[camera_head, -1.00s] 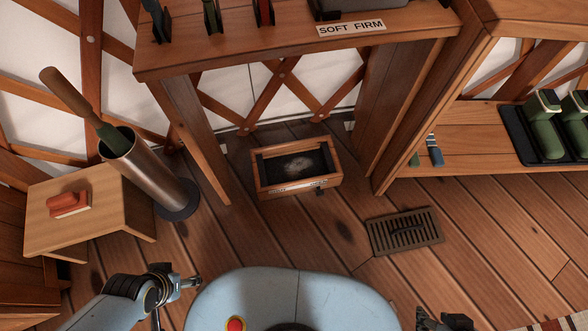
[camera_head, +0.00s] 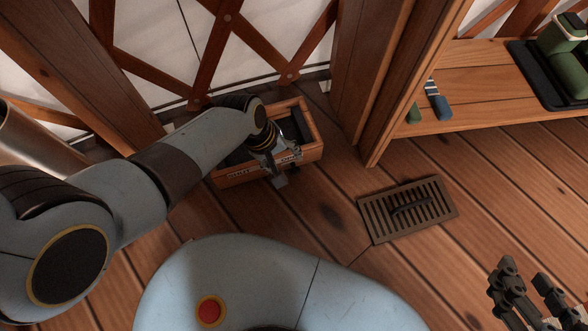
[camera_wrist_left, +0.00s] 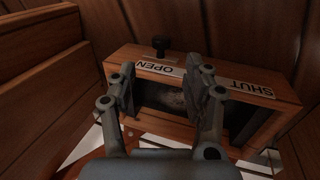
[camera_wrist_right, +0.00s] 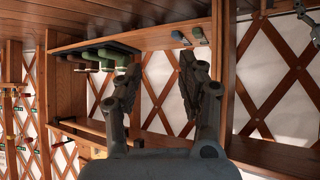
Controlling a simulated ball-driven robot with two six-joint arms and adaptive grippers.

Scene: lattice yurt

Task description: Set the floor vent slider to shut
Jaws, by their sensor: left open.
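A wooden box (camera_head: 311,138) with a dark inside stands on the floor, partly covered by my left arm in the head view. In the left wrist view the box (camera_wrist_left: 287,112) bears an OPEN label (camera_wrist_left: 155,68) and a SHUT label (camera_wrist_left: 252,88). A black slider knob (camera_wrist_left: 160,43) sticks out by the OPEN label, away from SHUT. My left gripper (camera_head: 278,176) is at the box's labelled front, empty and open; in its wrist view the fingers (camera_wrist_left: 160,74) spread with the knob just beyond and between them. My right gripper (camera_head: 528,285) is open and empty over the floor.
A slotted floor grille (camera_head: 373,222) lies right of the box. Wooden posts (camera_head: 372,80) and a low shelf (camera_head: 465,118) with brushes and a dark tray (camera_head: 527,75) stand behind. A metal cylinder (camera_head: 30,140) stands at left. The floor between box and grille is clear.

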